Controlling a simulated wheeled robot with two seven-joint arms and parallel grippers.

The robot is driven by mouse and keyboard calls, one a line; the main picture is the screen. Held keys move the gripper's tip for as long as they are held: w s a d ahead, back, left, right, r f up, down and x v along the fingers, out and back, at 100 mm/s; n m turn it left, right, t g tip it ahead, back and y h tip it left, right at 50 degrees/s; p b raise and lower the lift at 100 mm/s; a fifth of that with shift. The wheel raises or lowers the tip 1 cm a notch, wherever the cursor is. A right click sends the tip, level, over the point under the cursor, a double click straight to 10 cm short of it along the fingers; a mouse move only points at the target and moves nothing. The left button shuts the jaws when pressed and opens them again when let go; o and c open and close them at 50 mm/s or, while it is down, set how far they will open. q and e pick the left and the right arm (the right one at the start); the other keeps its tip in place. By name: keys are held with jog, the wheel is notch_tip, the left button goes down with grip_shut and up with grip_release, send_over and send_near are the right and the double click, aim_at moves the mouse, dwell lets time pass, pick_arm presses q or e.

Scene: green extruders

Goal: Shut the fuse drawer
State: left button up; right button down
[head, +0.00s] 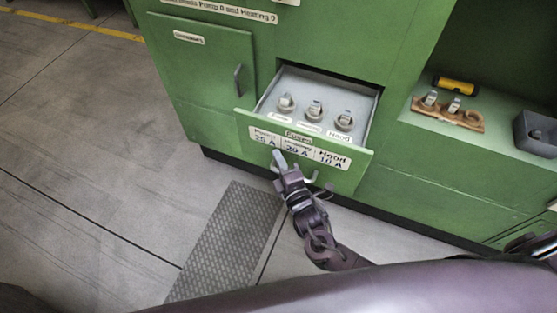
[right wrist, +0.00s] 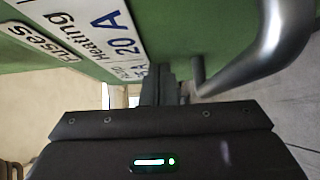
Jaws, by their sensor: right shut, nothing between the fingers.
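The fuse drawer (head: 356,168) stands pulled out of the green cabinet, with its inside and three fuse holders (head: 314,111) showing. Its front carries a white label (head: 296,146) and a metal bar handle (head: 311,180). In the right wrist view the drawer front (right wrist: 205,30) and the curved handle (right wrist: 275,50) are close. My right gripper (head: 279,160) is shut and empty, with its fingertips at the drawer front, below the label and by the left end of the handle. Its fingers (right wrist: 158,88) show between label and handle; I cannot tell whether they touch the front.
A closed cabinet door (head: 205,65) is left of the drawer. At the right, an open recess holds a yellow cylinder (head: 456,86), a wooden holder (head: 447,113) and a dark bin (head: 536,133). A grey textured mat (head: 225,240) lies on the floor, with clear floor to the left.

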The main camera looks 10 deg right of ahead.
aim_at(310, 97)
jog(key=shift+w+d, duration=0.1)
jog(key=w+d+b, duration=0.1)
jog(key=w+d, duration=0.1)
jog(key=w, duration=0.1)
jog(key=w+d+b, duration=0.1)
jog(key=w+d, duration=0.1)
jog(key=w, duration=0.1)
jog(key=w+d+b, duration=0.1)
jog(key=w+d, duration=0.1)
jog(key=w, duration=0.1)
jog(key=shift+w+d+f, duration=0.1)
jog(key=shift+w+d, duration=0.2)
jog(key=shift+w, duration=0.05)
jog(key=w+d+b, duration=0.2)
jog(key=w, duration=0.1)
jog(key=w+d+b, duration=0.2)
jog(key=w, duration=0.1)
jog(key=w+d+b, duration=0.1)
jog(key=w+d, duration=0.1)
jog(key=w, duration=0.1)
jog(key=shift+w+d+b, duration=0.2)
jog(key=shift+w+b, duration=0.05)
jog(key=shift+b, duration=0.15)
jog(key=shift+w+d, duration=0.3)
jog(key=shift+w, duration=0.05)
jog(key=shift+d+r, duration=0.1)
jog(key=shift+r, duration=0.25)
